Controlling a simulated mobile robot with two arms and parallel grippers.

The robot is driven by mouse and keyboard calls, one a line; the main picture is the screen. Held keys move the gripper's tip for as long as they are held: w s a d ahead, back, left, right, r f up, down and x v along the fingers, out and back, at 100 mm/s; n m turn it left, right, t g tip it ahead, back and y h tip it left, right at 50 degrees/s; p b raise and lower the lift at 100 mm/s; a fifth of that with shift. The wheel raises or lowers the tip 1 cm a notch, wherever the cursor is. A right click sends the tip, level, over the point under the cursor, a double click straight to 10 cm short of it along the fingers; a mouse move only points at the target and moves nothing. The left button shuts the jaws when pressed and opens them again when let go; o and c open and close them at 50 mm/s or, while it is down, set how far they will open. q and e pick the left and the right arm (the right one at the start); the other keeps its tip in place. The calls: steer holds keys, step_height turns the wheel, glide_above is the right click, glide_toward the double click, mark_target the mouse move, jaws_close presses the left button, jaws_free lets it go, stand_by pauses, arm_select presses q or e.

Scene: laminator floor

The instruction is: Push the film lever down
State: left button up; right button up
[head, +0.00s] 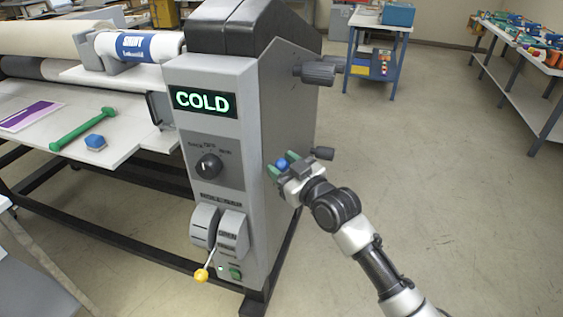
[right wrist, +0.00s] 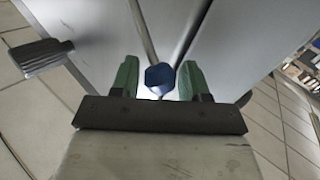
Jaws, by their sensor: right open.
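A lever with a blue knob (head: 282,164) is on the right side of the grey laminator end housing (head: 215,110). In the right wrist view the blue knob (right wrist: 160,77) sits at the end of a thin metal rod. My right gripper (head: 284,164) is open, with its green fingers on either side of the knob. In the right wrist view the right gripper (right wrist: 159,80) shows gaps at both sides of the knob. A second lever with a yellow knob (head: 201,275) is low on the housing front. I cannot read which lever is labelled film. My left gripper is not in view.
Dark handles (head: 318,73) stick out of the housing's upper right side, and a dark knob (head: 322,153) is close beside my right gripper. A green hammer-like tool (head: 80,130) and a blue hexagonal piece (head: 95,142) lie on the laminator table. Floor at right is clear.

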steer(key=shift+w+a, duration=0.25)
jaws_close()
steer(key=shift+s+f+n+b, duration=0.25)
steer(key=shift+f+n+b, duration=0.2)
steer(key=shift+b, duration=0.35)
steer(key=s+f+n+y+b, duration=0.1)
steer(key=f+n+y+b, duration=0.1)
steer(key=n+b, duration=0.1)
steer(key=s+f+n+y+b, duration=0.1)
steer(key=f+n+b, duration=0.1)
steer(key=b, duration=0.4)
steer(key=s+a+f+n+t+y+b, duration=0.1)
steer(key=f+n+y+b, duration=0.1)
steer(key=f+n+b, duration=0.1)
steer(key=shift+s+a+f+n+y+b, duration=0.1)
steer(key=shift+f+n+y+b, duration=0.1)
steer(key=shift+f+b, duration=0.3)
steer(key=shift+s+f+n+y+b, duration=0.15)
steer(key=shift+f+b, duration=0.1)
steer(key=shift+b, duration=0.3)
steer(key=shift+w+f+n+y+b, duration=0.1)
steer(key=shift+f+n+y+b, duration=0.65)
steer(key=shift+n+b, duration=0.65)
steer(key=shift+n+g, duration=0.3)
steer(key=shift+g, duration=0.1)
steer(key=shift+f, duration=0.1)
